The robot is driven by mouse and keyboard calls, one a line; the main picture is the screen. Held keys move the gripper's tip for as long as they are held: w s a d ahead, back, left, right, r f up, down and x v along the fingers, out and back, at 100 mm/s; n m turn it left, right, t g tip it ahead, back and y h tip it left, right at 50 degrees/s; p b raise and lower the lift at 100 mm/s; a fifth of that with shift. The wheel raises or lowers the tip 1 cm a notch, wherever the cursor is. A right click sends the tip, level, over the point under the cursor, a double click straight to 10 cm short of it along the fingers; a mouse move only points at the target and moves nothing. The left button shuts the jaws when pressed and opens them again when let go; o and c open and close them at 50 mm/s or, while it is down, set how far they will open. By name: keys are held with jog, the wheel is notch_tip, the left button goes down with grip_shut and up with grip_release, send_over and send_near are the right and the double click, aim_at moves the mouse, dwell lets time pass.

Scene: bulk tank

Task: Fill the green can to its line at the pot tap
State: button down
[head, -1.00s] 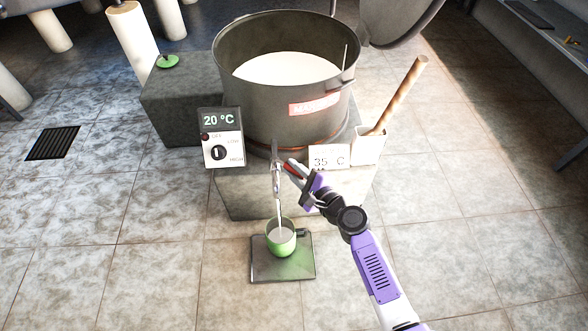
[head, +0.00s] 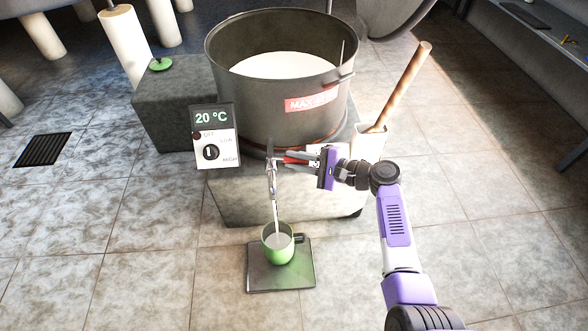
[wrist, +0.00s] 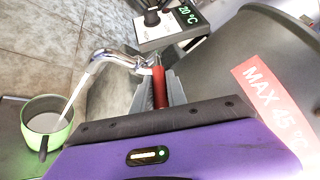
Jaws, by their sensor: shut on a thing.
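The green can (head: 270,255) stands upright on a dark square plate (head: 262,279) under the pot tap (head: 271,177). A thin white stream runs from the spout into the can, and pale liquid shows inside it. The can also shows in the wrist view (wrist: 62,132), with liquid below the rim; I cannot make out its line. My gripper (head: 300,158) is shut on the tap's red handle (wrist: 159,88), to the right of the spout. The large grey pot (head: 245,95) above holds white liquid.
A control box (head: 212,152) reading 20 °C hangs left of the tap. A wooden-handled tool (head: 402,88) stands in a white holder (head: 368,143) at right. A grey block (head: 172,112) with a green lid (head: 161,64) is at left. The front floor is clear.

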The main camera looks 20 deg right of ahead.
jog(key=shift+w+d+f+n+g+y+b, duration=0.1)
jog(key=shift+w+d+n+g+y+b, duration=0.1)
jog(key=shift+w+n+g+y+b, duration=0.35)
jog(key=shift+w+d+n+g+y+b, duration=0.15)
jog(key=shift+w+n+g+y+b, duration=0.05)
jog(key=shift+n+g+y+b, duration=0.5)
jog(key=c, duration=1.3)
grip_release()
jog(key=p+v, duration=0.2)
jog(key=v, duration=0.5)
jog(key=shift+s+d+r+p, duration=0.1)
jog(key=shift+d+r+p, duration=0.1)
jog(key=shift+d+p, duration=0.1)
jog(key=shift+d, duration=0.1)
